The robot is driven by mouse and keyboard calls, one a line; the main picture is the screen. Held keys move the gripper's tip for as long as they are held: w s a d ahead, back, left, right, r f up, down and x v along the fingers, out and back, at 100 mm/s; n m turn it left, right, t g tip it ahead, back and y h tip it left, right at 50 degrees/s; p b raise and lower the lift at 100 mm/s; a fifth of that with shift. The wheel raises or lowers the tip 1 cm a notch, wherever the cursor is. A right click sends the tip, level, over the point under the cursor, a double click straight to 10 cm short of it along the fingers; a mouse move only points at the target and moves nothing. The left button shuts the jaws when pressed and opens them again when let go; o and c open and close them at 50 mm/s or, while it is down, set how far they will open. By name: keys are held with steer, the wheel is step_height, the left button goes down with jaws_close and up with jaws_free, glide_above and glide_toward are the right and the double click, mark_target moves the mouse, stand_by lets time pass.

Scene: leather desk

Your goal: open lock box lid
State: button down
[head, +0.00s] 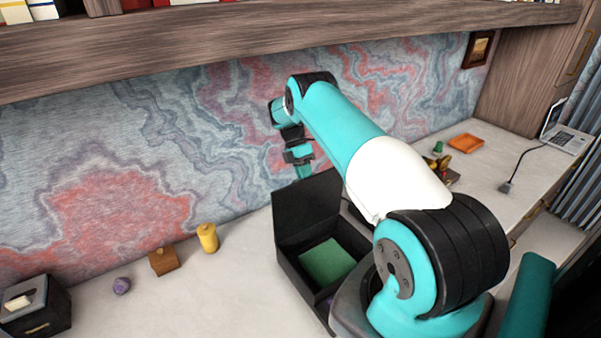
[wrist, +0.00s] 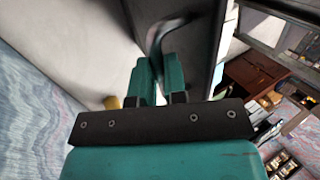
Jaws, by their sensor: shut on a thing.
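The black lock box (head: 303,282) stands on the desk in the middle of the head view. Its lid (head: 306,212) stands about upright on the far side, so the box is open. A green block or lining (head: 326,262) shows inside. My gripper (head: 304,172) is at the top edge of the lid. In the wrist view, my gripper's teal fingers (wrist: 157,76) close around the curved grey handle (wrist: 160,38) beside the dark lid (wrist: 198,45). The exact contact is partly hidden by the fingers.
A yellow canister (head: 208,238), a brown wooden box (head: 163,261), a purple ball-like object (head: 121,286) and a black tissue box (head: 38,308) stand left. An orange tray (head: 466,142) and a laptop (head: 562,135) are right. A shelf (head: 250,40) hangs above. The desk's left middle is clear.

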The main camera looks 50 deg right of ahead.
steer(key=shift+w+f, duration=0.1)
steer(key=shift+f, duration=0.4)
steer(key=shift+a, duration=0.1)
steer(key=c, duration=1.2)
jaws_free()
steer(key=shift+w, duration=0.15)
steer(key=shift+o, duration=0.2)
steer(key=shift+r+p, duration=0.1)
steer(key=shift+p, duration=0.2)
steer(key=shift+w, duration=0.1)
